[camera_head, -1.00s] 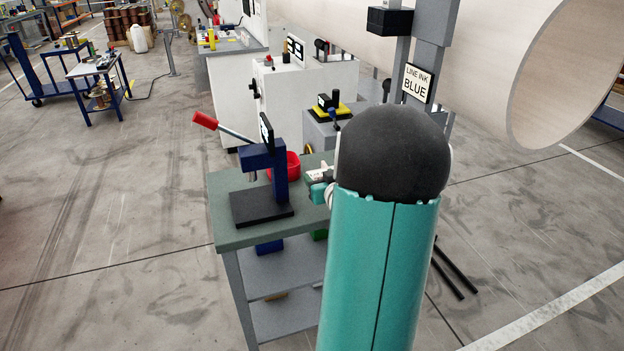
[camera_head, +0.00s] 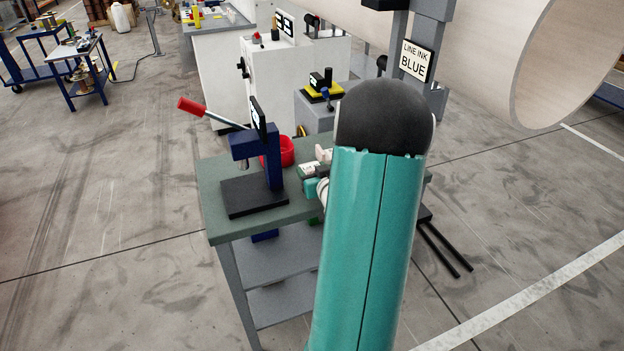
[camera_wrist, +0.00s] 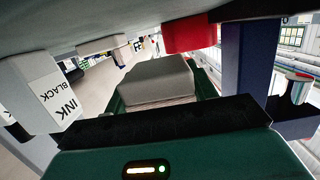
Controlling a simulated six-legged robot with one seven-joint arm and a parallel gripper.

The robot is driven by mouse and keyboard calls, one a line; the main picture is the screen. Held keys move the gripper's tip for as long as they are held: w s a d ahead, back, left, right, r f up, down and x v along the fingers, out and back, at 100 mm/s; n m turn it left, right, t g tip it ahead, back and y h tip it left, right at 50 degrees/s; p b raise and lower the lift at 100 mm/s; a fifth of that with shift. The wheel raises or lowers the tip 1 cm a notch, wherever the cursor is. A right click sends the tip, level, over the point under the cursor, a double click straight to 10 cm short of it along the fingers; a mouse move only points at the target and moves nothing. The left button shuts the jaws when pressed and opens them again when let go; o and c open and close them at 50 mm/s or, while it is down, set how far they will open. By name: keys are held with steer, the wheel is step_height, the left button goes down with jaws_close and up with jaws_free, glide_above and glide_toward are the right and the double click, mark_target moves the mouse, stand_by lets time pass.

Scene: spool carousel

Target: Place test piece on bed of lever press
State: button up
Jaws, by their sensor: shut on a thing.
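The lever press stands upright on the green-topped bench (camera_head: 222,228). It has a dark flat bed (camera_head: 255,196), a blue column (camera_head: 273,168) and a raised lever with a red grip (camera_head: 192,107). The column also shows in the wrist view (camera_wrist: 245,60), right of my gripper. My gripper (camera_wrist: 158,92) is shut on a pale grey block, seemingly the test piece (camera_wrist: 156,76), between dark green fingers. In the head view my gripper (camera_head: 308,180) is right of the bed, apart from it and partly hidden by my arm; the held piece is not clear there.
A red tub (camera_head: 285,152) sits behind the press column, and shows in the wrist view (camera_wrist: 190,36). A white container labelled INK BLACK (camera_wrist: 48,95) is left of my gripper. Floor left of the bench is clear.

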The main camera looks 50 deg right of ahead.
steer(key=shift+w+f, duration=0.1)
steer(key=shift+f, duration=1.85)
steer(key=shift+f, duration=0.2)
steer(key=o, duration=1)
steer(key=shift+r, duration=0.1)
